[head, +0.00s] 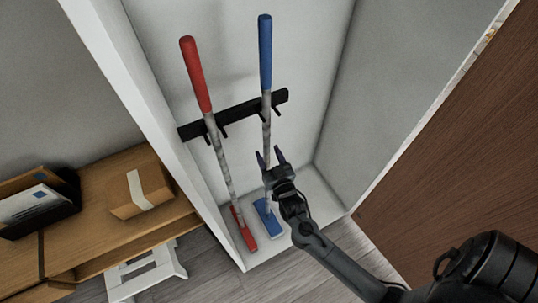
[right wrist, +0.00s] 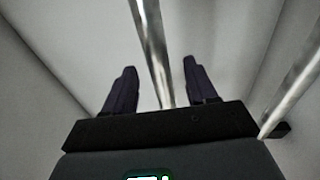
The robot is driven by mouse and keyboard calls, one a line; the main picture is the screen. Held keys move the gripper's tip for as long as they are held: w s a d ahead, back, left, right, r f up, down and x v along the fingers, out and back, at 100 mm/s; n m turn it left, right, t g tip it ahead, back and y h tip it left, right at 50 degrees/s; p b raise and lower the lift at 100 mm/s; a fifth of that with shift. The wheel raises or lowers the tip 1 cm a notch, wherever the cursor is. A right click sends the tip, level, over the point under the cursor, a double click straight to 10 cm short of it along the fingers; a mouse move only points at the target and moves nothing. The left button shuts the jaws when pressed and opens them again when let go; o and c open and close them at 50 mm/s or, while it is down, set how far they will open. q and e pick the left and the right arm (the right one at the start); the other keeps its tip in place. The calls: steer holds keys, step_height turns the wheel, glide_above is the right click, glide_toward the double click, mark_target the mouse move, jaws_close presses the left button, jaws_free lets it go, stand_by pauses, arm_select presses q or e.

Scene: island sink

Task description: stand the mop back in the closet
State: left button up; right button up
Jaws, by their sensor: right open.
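A blue mop (head: 265,55) stands in the closet with its blue head (head: 268,217) on the closet floor. Its grey pole rises past the wall rack, close to a hook; I cannot tell whether the hook holds it. My right gripper (head: 271,157) is open at the lower pole and hides part of it. In the right wrist view a metal pole (right wrist: 149,40) shows between the spread fingers, with room on both sides. A red mop (head: 195,75) stands to the left, its red head (head: 243,230) on the closet floor. My left gripper is out of view.
The black rack (head: 237,114) with hooks is on the closet's back wall. A brown door or panel (head: 460,150) is at the right. A wooden bench (head: 95,215) with a box (head: 141,190) and a white stool (head: 147,272) stand left, outside the closet.

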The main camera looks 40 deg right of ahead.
steer(key=r+p+v, duration=0.1)
steer(key=p+v, duration=0.2)
steer(key=v, duration=0.8)
steer(key=a+r+n+g+y+p, duration=0.3)
steer(key=r+y+p, duration=0.2)
steer(key=r, duration=0.3)
steer(key=s+a+f+n+g+y+p, duration=0.1)
steer(key=s+a+n+g+y, duration=0.2)
steer(key=s+g, duration=0.95)
step_height(320, 180, up, 37)
steer(key=s+a+t+h+p, duration=0.1)
steer(key=t+p, duration=0.1)
steer(key=p, duration=3.5)
step_height(320, 180, down, 23)
steer(key=b, duration=2.2)
steer(key=shift+s+a+b, duration=0.15)
steer(key=shift+s+b, duration=0.15)
steer(key=shift+g, duration=0.25)
